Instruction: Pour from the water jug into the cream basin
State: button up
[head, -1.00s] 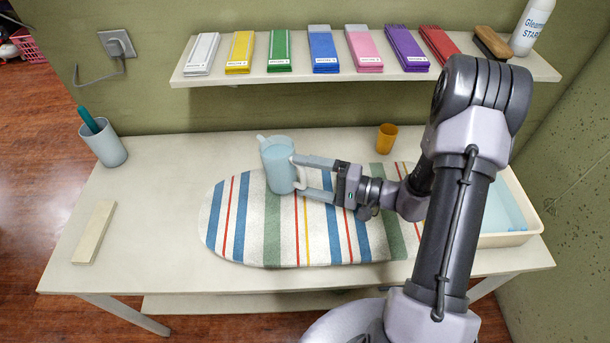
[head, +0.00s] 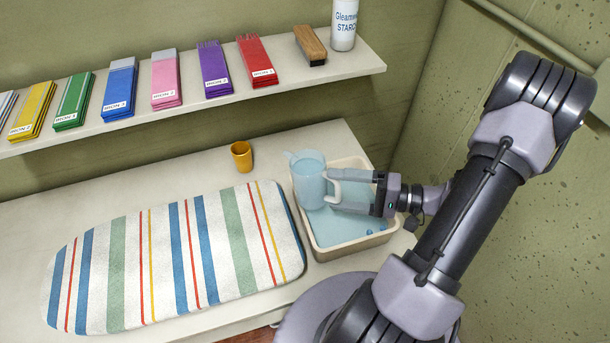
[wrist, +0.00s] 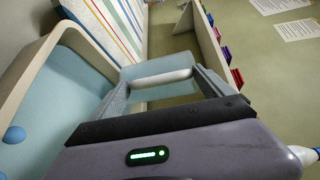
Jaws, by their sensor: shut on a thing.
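The pale blue, see-through water jug (head: 309,178) is upright, with its spout toward the left, over the left part of the cream basin (head: 350,247) in the head view. My gripper (head: 342,190) is shut on the jug's handle from the right. In the wrist view the pale handle (wrist: 162,78) lies between my fingers. The basin has light blue water in it and a few small blue drops or beads near its front right. The basin's rim also shows at the left of the wrist view (wrist: 40,58). The jug hides part of the basin's left side.
A striped ironing mat (head: 150,270) lies left of the basin. A small mustard cup (head: 241,156) stands behind the mat. A wall shelf (head: 190,105) above holds coloured packs, a brush (head: 310,43) and a white starch bottle (head: 344,25). A wall stands right of the table.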

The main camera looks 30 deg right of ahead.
jog(key=s+d+r+m+h+p, duration=0.1)
jog(key=s+d, duration=0.1)
jog(key=s, duration=0.5)
jog(key=s+d+r+m+h+p, duration=0.1)
jog(key=s+d+p, duration=0.1)
jog(key=s, duration=0.5)
jog(key=shift+d+r+h, duration=0.2)
jog(key=shift+r+h, duration=0.1)
jog(key=shift+r+p, duration=0.15)
jog(key=shift+p, duration=0.2)
jog(key=shift+s+r+m+g+h+p, duration=0.1)
jog(key=shift+r+m+g+h+p, duration=0.35)
jog(key=shift+r+g+p, duration=0.8)
jog(key=shift+f, duration=0.1)
